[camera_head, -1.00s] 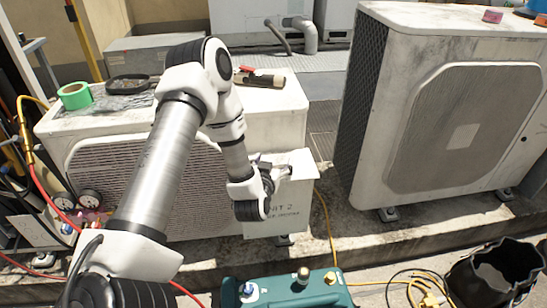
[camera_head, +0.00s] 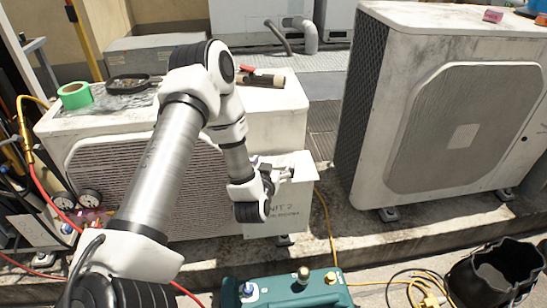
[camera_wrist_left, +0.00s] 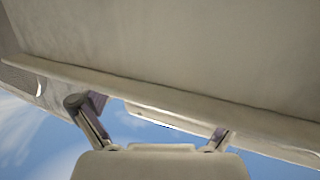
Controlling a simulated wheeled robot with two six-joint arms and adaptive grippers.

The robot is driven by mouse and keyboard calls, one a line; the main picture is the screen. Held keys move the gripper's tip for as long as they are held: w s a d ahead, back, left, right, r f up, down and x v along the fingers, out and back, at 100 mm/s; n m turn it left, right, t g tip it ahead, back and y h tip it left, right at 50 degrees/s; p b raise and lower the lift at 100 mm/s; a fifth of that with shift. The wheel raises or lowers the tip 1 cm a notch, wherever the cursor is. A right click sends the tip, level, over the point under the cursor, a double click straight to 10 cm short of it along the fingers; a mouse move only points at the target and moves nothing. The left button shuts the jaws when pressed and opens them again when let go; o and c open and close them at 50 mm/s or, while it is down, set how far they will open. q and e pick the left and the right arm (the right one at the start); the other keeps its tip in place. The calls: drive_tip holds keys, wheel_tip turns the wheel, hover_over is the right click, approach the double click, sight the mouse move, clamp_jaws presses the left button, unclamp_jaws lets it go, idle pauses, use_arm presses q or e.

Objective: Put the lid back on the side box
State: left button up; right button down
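The pale side box (camera_head: 306,166) stands at the right end of the left condenser. Its front panel (camera_head: 283,222), which looks like the lid, carries dark lettering with "NIT 2" readable. My left gripper (camera_head: 279,172) is at the panel's upper part and hides part of it. In the left wrist view its two fingers (camera_wrist_left: 158,120) are spread apart below a broad beige surface (camera_wrist_left: 190,45) with a projecting lip. Whether the panel is fully seated is hidden. My right gripper is not in view.
The left condenser (camera_head: 285,115) carries green tape (camera_head: 75,95) and tools on top. A larger condenser (camera_head: 455,130) stands at the right. A teal machine (camera_head: 290,290) and a black bucket (camera_head: 495,275) are in front. A yellow hose (camera_head: 329,220) runs beside the box.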

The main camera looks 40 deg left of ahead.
use_arm(q)
drive_tip(key=v, duration=0.7)
drive_tip(key=shift+s, duration=0.25)
drive_tip(key=shift+d, duration=0.15)
